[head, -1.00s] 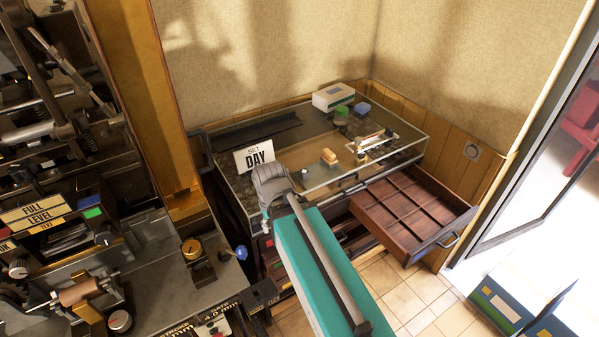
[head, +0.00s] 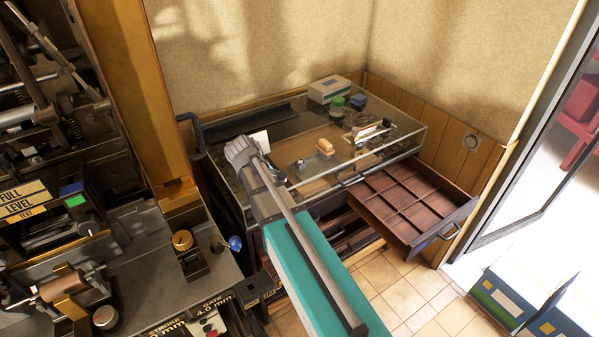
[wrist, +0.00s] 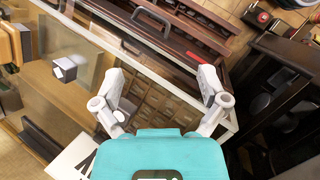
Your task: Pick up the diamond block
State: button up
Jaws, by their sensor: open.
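A small block with a pale face and dark sides (wrist: 65,70) lies on the glass-topped cabinet at the left in the wrist view. It may be the diamond block, but its shape is too small to be sure. A small dark-and-white piece on the cabinet top in the head view (head: 300,164) looks like the same one. My gripper (wrist: 161,77) is open and empty, its two fingers spread over the cabinet's front edge, to the right of the block and apart from it.
A wooden drawer with compartments (head: 405,200) stands open at the cabinet's right front. A tan-topped piece (head: 325,147), a green jar (head: 337,103) and a white box (head: 329,89) stand on the cabinet (head: 285,130). A white sign (head: 260,141) is partly behind my arm. Machinery fills the left.

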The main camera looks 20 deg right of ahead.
aim_at(299, 162)
jog(key=w+n+h+b, duration=0.1)
jog(key=w, duration=0.2)
jog(key=w+d+n+h+b, duration=0.1)
jog(key=w+n, duration=0.1)
jog(key=w, duration=0.1)
jog(key=w+n+h+b, duration=0.1)
jog(key=w+h, duration=0.1)
jog(key=w, duration=0.1)
jog(key=shift+w+d+f+g, duration=0.15)
jog(key=shift+d+f+g, duration=0.05)
jog(key=shift+g, duration=0.2)
jog(key=w+n+h+b, duration=0.1)
jog(key=w, duration=0.1)
jog(key=w+r+n+h+b, duration=0.1)
jog(key=w+r+n+h, duration=0.1)
jog(key=w, duration=0.1)
jog(key=shift+w+a+n+g+b, duration=0.15)
jog(key=shift+w+n+g+b, duration=0.15)
jog(key=shift+w+g+b, duration=0.1)
jog(key=shift+w+a+r+n+h, duration=0.1)
jog(key=shift+w+r+n+h, duration=0.1)
jog(key=shift+w+n+h, duration=0.1)
